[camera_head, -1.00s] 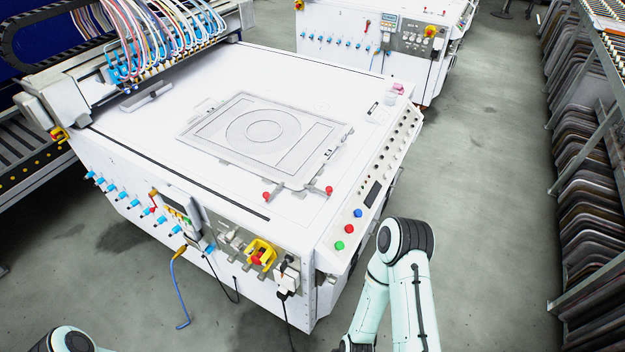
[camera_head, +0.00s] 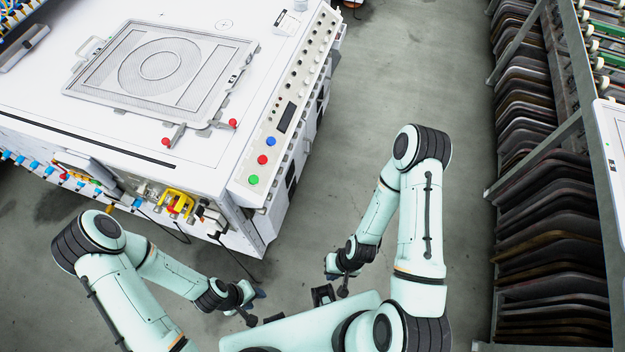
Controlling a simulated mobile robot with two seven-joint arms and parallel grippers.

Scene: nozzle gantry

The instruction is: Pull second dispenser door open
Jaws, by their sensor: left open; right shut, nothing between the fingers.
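The white machine (camera_head: 150,160) fills the upper left of the head view, with its control strip (camera_head: 292,95) along the right edge. I cannot make out which part is the second dispenser door. My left gripper (camera_head: 254,305) is at the lower middle, open and empty, in front of the machine and apart from it. My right gripper (camera_head: 337,279) is to its right, shut and empty, over the floor. Both grippers are small here, and their fingers are partly hidden by their own wrists.
A framed plate (camera_head: 160,70) lies on the machine top. Yellow and red fittings (camera_head: 176,206) stick out of its front. A rack of dark curved panels (camera_head: 545,200) stands at the right. Grey floor (camera_head: 420,60) between machine and rack is clear.

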